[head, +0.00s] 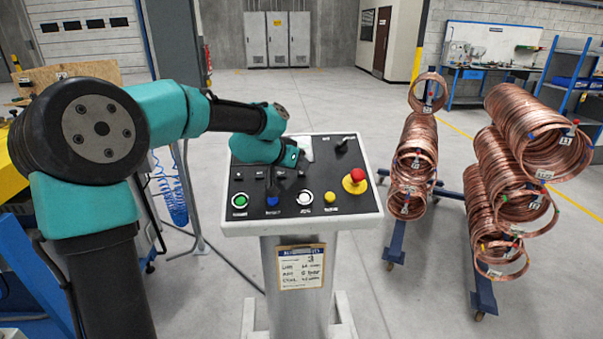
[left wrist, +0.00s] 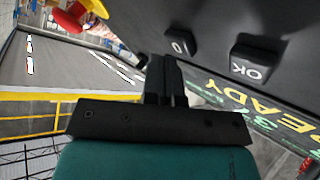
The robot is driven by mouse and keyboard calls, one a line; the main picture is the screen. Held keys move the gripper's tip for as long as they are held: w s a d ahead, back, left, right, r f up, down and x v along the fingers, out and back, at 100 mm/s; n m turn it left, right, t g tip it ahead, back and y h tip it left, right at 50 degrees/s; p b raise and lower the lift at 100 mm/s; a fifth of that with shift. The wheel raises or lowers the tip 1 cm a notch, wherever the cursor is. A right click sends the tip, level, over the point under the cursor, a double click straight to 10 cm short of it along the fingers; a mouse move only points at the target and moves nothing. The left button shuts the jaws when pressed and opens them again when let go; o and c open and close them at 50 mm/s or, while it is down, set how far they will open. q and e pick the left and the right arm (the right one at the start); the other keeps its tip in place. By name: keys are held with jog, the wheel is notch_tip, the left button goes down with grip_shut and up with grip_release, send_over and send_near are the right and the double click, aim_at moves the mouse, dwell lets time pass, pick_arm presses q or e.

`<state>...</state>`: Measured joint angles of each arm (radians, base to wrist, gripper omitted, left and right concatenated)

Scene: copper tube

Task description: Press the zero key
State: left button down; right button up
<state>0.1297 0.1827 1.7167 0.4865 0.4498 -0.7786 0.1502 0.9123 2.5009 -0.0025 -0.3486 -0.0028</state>
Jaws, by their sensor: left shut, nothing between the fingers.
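The zero key (left wrist: 181,43) is a dark raised key marked 0, just beyond my left fingertips in the left wrist view. My left gripper (left wrist: 164,62) is shut and empty, its tips close to that key; I cannot tell whether they touch it. The OK key (left wrist: 252,63) is to the right. In the head view my left gripper (head: 301,159) is low over the console panel (head: 325,178), pointing right. The keys are hidden or too small there. My right gripper does not show.
A red emergency stop button (head: 355,176) on a yellow base stands at the panel's right. Green (head: 240,200), blue (head: 272,201) and white (head: 305,198) buttons line the front. Copper coils (head: 415,150) on racks stand to the right. Floor is clear behind the console.

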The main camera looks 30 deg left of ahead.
pick_arm(q)
jog(key=shift+w+a+f, duration=0.1)
jog(key=shift+w+f, duration=0.05)
jog(key=shift+f, duration=0.3)
dwell(0.8)
jog(key=shift+r, duration=0.1)
jog(key=shift+s+d+r, duration=0.2)
jog(key=shift+s+r, duration=0.1)
jog(key=shift+r, duration=0.45)
jog(key=shift+s+d+r, duration=0.2)
jog(key=shift+s+r, duration=0.1)
jog(key=shift+r, duration=0.45)
jog(key=shift+s+d+r, duration=0.2)
jog(key=shift+s+r, duration=0.05)
jog(key=shift+r, duration=0.5)
jog(key=shift+s+d+r, duration=0.2)
jog(key=shift+s+r, duration=0.1)
jog(key=shift+r, duration=0.45)
